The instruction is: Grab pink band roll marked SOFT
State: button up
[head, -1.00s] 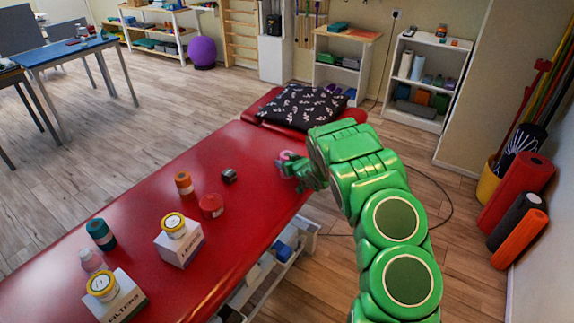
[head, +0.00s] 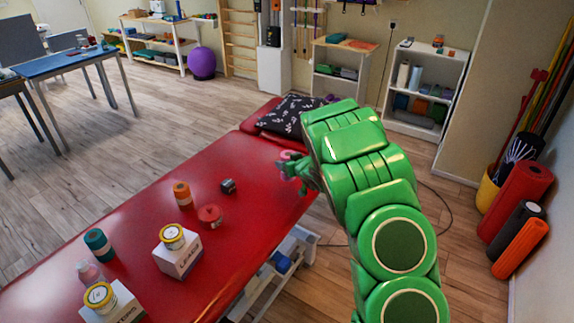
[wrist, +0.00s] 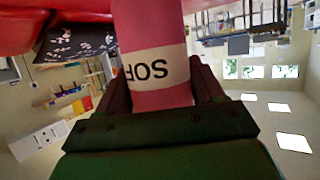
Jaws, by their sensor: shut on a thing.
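A pink band roll (wrist: 152,30) with a cream label reading "SOF", its last letter out of sight, fills the middle of the wrist view. My gripper (wrist: 155,95) is shut on it, with a dark finger on either side. In the head view my gripper (head: 297,168) is over the right edge of the red treatment table (head: 130,220), and a bit of the pink roll (head: 290,155) shows at its fingers. My green arm hides part of the table's far end.
On the table are an orange roll (head: 183,194), a red roll (head: 210,215), a dark roll (head: 228,186), a teal roll (head: 98,243), a pink bottle (head: 90,273) and two white boxes (head: 178,260) topped by yellow-rimmed tins. A patterned pillow (head: 290,116) lies at the far end.

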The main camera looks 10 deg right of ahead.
jog(key=s+r, duration=0.3)
jog(key=s, duration=0.5)
jog(key=shift+s+a+r, duration=0.25)
jog(key=shift+a+r, duration=0.05)
jog(key=shift+r, duration=0.1)
